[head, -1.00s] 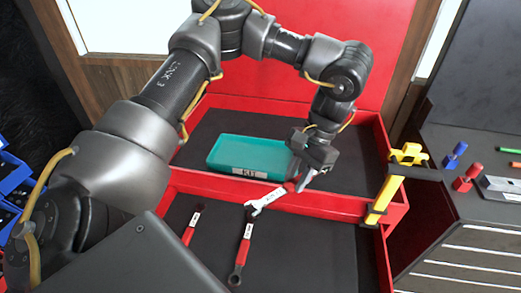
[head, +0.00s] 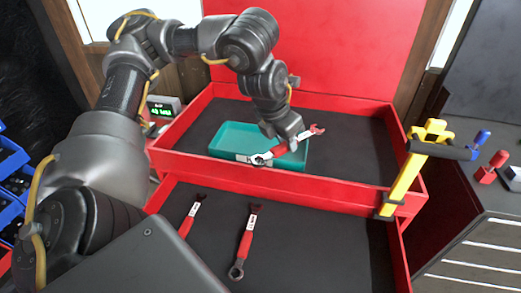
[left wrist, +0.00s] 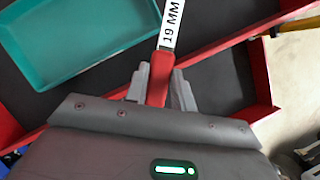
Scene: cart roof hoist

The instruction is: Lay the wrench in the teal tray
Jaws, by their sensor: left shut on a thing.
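My left gripper (head: 287,140) is shut on the red handle of a wrench (head: 276,152). The wrench is held tilted above the upper drawer, its silver ring end at the left and its other end at the right. In the head view it overlaps the front right part of the teal tray (head: 233,132), which lies flat in that drawer. In the left wrist view the red handle (left wrist: 159,90) sits between the fingers, with a "19 MM" label beyond it. The teal tray (left wrist: 75,35) shows there at upper left, beside the wrench. My right gripper is not in view.
Two more red-handled wrenches (head: 245,243) (head: 190,217) lie in the lower drawer (head: 310,235). A yellow post with a black grip (head: 402,184) stands at the drawers' right corner. The upper drawer's right floor (head: 355,145) is clear. A display box (head: 163,107) stands behind left.

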